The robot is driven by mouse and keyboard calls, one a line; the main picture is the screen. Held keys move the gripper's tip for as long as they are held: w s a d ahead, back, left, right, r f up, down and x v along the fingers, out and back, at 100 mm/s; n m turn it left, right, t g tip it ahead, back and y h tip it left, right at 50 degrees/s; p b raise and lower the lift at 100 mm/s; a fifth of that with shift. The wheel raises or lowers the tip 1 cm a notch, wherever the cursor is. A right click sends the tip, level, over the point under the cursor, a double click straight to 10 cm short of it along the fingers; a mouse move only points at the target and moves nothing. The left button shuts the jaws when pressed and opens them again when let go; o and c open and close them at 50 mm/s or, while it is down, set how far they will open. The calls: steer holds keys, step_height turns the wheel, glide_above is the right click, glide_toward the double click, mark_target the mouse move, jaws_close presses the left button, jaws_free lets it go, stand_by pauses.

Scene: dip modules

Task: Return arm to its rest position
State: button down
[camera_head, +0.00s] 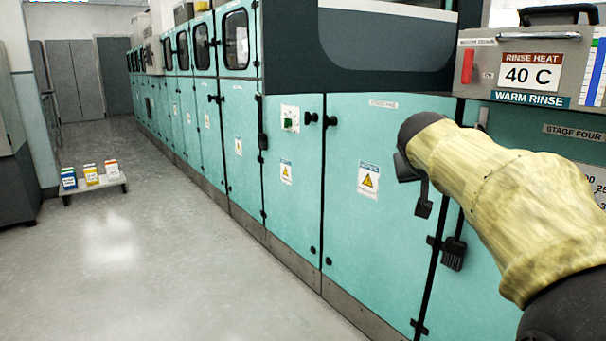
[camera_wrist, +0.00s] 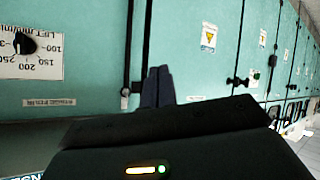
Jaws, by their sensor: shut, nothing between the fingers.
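My arm, in a yellow fabric sleeve, reaches in from the right of the head view, in front of the teal machine (camera_head: 345,245). Its dark end is raised before the cabinet doors. My gripper (camera_wrist: 157,88) shows in the wrist view as two dark fingers pressed together, shut and empty. The fingers stand in front of a teal door and a dark vertical door seam. I cannot tell whether they touch it. The wrist picture is upside down, and the dark gripper body hides its lower middle.
The rinse heat panel (camera_head: 530,72) reads 40 C at upper right. A dial (camera_wrist: 24,43) on a scale plate shows in the wrist view. A low white trolley (camera_head: 95,189) with coloured containers stands at left. The grey floor (camera_head: 150,270) between is clear.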

steer(key=s+a+f+n+g+y+p, duration=0.1)
steer(key=s+a+f+g+y+p, duration=0.2)
steer(key=f, duration=0.5)
steer(key=s+a+f+n+g+y+p, duration=0.1)
steer(key=s+a+f+p, duration=0.2)
steer(key=s+f, duration=0.35)
steer(key=s+a+f+g+y+p, duration=0.1)
steer(key=s+a+f+g+p, duration=0.15)
steer(key=s+f, duration=0.35)
steer(key=s+a+f+g+y+p, duration=0.1)
steer(key=s+f+p, duration=0.25)
steer(key=s, duration=0.45)
step_height(320, 180, up, 36)
steer(key=p, duration=3.6)
steer(key=shift+w+r, duration=0.2)
steer(key=shift+w, duration=0.05)
